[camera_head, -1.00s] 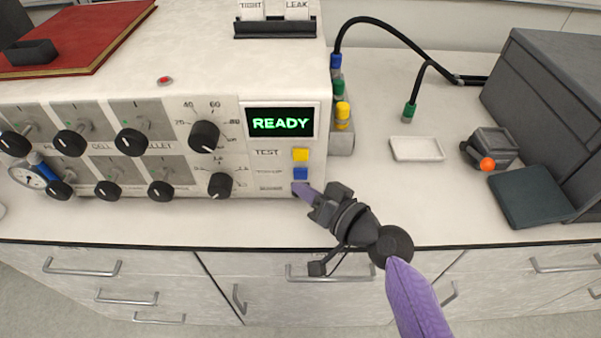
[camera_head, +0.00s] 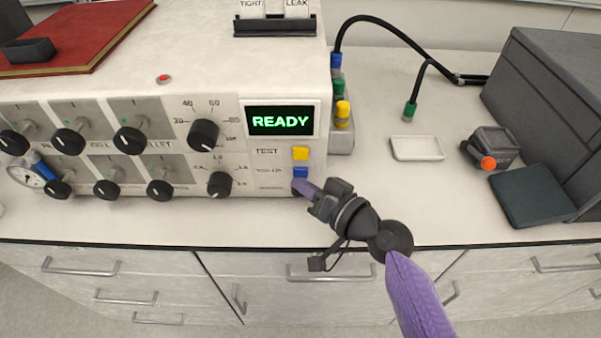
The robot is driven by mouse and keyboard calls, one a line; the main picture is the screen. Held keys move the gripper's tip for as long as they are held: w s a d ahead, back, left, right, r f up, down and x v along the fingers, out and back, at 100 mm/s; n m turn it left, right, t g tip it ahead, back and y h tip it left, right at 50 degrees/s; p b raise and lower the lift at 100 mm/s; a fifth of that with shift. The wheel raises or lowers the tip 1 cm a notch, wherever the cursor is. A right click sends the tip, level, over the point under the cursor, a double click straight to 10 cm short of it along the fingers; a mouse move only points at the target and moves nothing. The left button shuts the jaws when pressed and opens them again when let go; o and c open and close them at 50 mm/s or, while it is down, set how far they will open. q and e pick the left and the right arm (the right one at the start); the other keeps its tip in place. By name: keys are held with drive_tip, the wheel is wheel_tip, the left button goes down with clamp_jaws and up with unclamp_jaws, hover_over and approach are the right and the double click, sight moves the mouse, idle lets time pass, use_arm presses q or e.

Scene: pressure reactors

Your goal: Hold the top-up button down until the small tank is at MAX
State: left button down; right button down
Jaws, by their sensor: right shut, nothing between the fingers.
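The yellow button (camera_head: 300,153) beside the word TEST and the blue button (camera_head: 300,173) below it sit on the right of the machine's front panel. The small label beside the blue button seems to read TOP-UP. My right gripper (camera_head: 301,186) is shut and empty, its purple fingertips at the lower edge of the blue button. They cover the spot beside the lowest label. I cannot tell whether they touch the blue button. The screen (camera_head: 280,121) reads READY in green. I cannot make out a small tank or a MAX mark. My left gripper is not in view.
Capped fittings (camera_head: 343,115) stand just right of the machine. A white tray (camera_head: 417,148) and a dark box (camera_head: 550,95) lie further right.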

drive_tip(key=shift+w, duration=0.5)
idle(0.7)
drive_tip(key=shift+s, duration=0.1)
idle(1.4)
drive_tip(key=shift+s, duration=0.75)
drive_tip(key=shift+s, duration=0.1)
drive_tip(key=shift+s+r+p, duration=0.1)
drive_tip(key=shift+s+p, duration=0.4)
drive_tip(key=shift+s, duration=1.9)
